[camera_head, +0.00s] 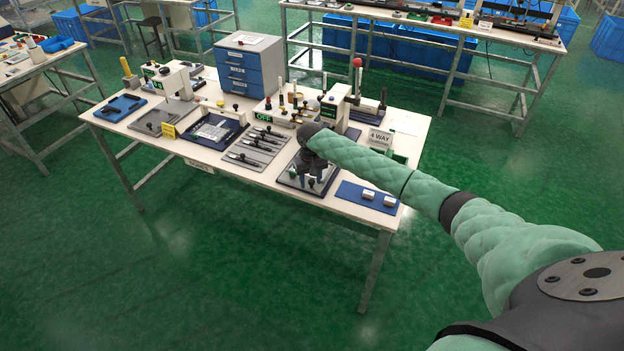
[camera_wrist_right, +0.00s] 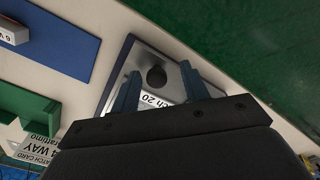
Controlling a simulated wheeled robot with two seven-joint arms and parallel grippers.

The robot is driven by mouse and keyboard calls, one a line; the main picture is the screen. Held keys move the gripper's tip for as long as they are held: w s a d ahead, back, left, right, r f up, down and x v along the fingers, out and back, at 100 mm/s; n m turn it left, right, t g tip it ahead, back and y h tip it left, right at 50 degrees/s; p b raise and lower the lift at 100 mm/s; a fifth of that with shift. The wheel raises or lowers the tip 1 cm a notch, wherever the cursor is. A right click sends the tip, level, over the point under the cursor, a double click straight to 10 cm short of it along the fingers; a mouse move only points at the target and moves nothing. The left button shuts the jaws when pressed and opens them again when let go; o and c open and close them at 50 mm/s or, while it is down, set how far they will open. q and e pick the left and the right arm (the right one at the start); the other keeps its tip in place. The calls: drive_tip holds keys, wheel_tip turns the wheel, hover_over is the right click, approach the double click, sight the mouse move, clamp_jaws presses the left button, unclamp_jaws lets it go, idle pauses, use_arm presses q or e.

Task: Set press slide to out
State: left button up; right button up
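A grey metal slide plate (camera_head: 293,180) with dark knobs lies near the front right of the white workbench. I take it as the press slide. In the right wrist view the plate (camera_wrist_right: 128,57) carries a round black knob (camera_wrist_right: 157,76) and a partly covered white label. My right gripper (camera_head: 311,168) is low over this plate. In the wrist view its two blue-grey fingers (camera_wrist_right: 161,84) stand apart, with the knob beyond and between their tips. I cannot tell if they touch anything. The wrist covers much of the plate. My left gripper is not in view.
A blue mat (camera_head: 352,195) with two small white blocks lies right of the plate. A tray of dark tools (camera_head: 256,148) lies left of it. A "4 WAY" card (camera_head: 380,139) and a blue drawer cabinet (camera_head: 240,70) stand behind. Green floor is free in front.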

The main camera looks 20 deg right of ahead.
drive_tip(key=shift+d+r, duration=0.1)
drive_tip(key=shift+r, duration=0.1)
drive_tip(key=shift+w+r+b, duration=0.1)
drive_tip(key=shift+r+b, duration=0.2)
drive_tip(key=shift+b, duration=0.1)
drive_tip(key=shift+r+b, duration=0.3)
drive_tip(key=shift+r, duration=0.35)
wheel_tip(320, 180, up, 5)
drive_tip(key=shift+f+b, duration=0.2)
drive_tip(key=shift+b, duration=0.7)
drive_tip(key=shift+r, duration=0.55)
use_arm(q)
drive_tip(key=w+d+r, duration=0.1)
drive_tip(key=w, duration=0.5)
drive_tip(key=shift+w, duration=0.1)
